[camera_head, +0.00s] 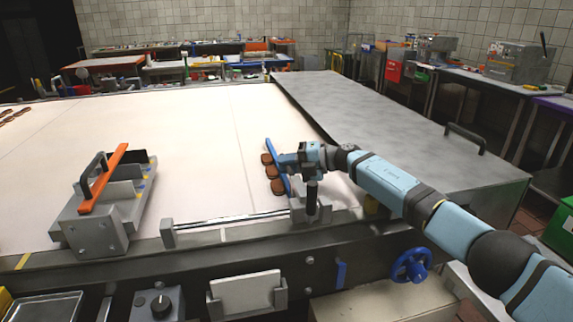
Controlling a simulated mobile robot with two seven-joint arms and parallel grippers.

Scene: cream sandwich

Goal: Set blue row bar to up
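The blue row bar (270,147) is a long thin bar on the pale belt, just left of my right gripper. It runs away from the front edge, and several brown round biscuits (277,186) lie along its left side. My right gripper (287,161) reaches in from the right, its fingertips at the middle of the bar and apparently touching it. The fingers are too small and overlapped to show whether they are closed on it. My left gripper is not in view.
An orange bar with a black handle (104,178) sits on a grey metal fixture at left. A grey block and rail (230,221) run along the front edge. A blue handwheel (411,265) is below. A steel plate (400,120) with a handle lies right. The middle belt is clear.

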